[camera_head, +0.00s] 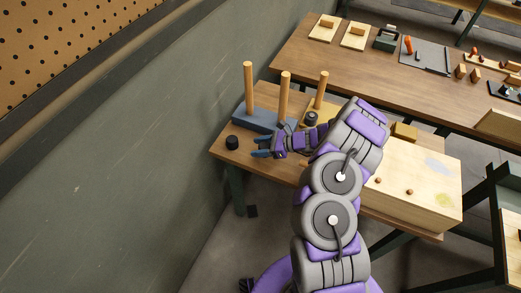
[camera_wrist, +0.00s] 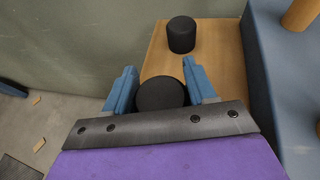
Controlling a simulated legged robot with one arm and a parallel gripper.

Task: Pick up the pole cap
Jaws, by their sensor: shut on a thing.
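My gripper (camera_wrist: 159,70) has its two blue fingers on either side of a round black pole cap (camera_wrist: 160,95) and is shut on it. In the head view my gripper (camera_head: 262,148) is low over the near left end of the wooden bench, and the held cap cannot be made out there. A second black cap (camera_wrist: 181,34) stands on the bench just beyond the fingers; it also shows in the head view (camera_head: 232,142). Two wooden poles (camera_head: 249,88) (camera_head: 285,95) rise from a blue-grey base (camera_head: 246,118) beside the gripper.
A third pole (camera_head: 321,90) stands farther right, partly behind my arm. A pale wooden box (camera_head: 418,190) is on the bench to the right. A green-grey wall (camera_head: 130,160) runs along the left. A longer table (camera_head: 340,60) behind holds tools and blocks.

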